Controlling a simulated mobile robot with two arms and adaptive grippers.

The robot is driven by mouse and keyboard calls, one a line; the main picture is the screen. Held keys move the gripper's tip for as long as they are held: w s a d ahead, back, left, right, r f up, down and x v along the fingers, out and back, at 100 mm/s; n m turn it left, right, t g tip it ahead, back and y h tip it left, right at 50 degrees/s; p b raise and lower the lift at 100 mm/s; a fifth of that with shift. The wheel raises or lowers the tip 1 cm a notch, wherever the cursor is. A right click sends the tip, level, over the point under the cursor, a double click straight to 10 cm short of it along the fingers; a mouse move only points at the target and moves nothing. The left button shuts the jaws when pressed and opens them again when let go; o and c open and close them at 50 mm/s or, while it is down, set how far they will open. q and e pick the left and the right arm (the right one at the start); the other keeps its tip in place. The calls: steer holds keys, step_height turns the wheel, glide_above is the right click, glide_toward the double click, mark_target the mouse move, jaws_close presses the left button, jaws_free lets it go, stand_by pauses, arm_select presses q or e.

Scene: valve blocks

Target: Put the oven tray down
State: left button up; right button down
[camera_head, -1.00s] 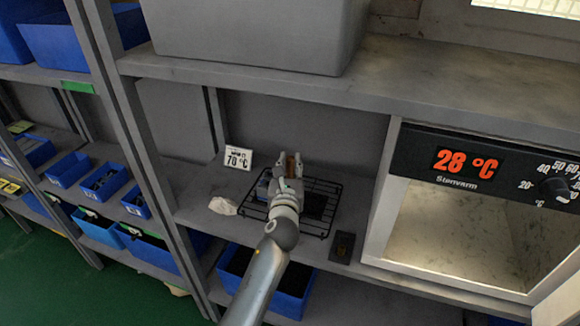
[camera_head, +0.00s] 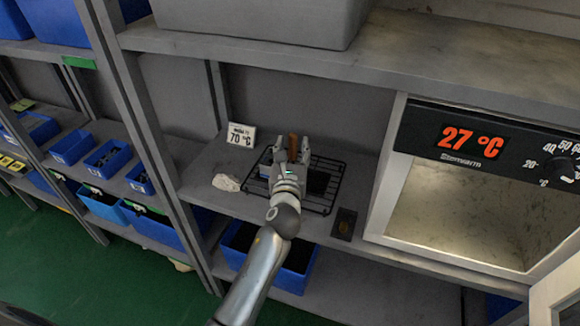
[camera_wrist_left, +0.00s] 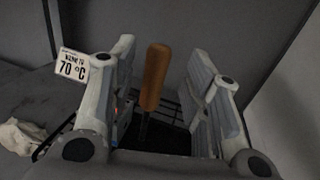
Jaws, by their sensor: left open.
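The oven tray, a black wire rack (camera_head: 334,190), lies flat on the grey shelf beside the oven. A brown wooden handle (camera_head: 293,144) stands up from it, and it shows more closely in the left wrist view (camera_wrist_left: 155,76). My left gripper (camera_head: 292,152) is open above the tray, with its fingers apart on both sides of the handle. In the left wrist view, gaps show between the handle and both fingers (camera_wrist_left: 165,62). The gripper hides part of the tray and what lies on it. My right gripper is not in view.
The oven (camera_head: 460,215) stands open to the right, its display reading 27 °C. A 70 °C sign (camera_head: 241,136) and a pale crumpled lump (camera_head: 226,183) are left of the tray. A small dark plate (camera_head: 344,224) lies at its right. A shelf board (camera_head: 400,60) hangs above.

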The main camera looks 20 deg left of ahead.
arm_select(q)
steer(key=v, duration=0.9)
steer(key=shift+b, duration=0.4)
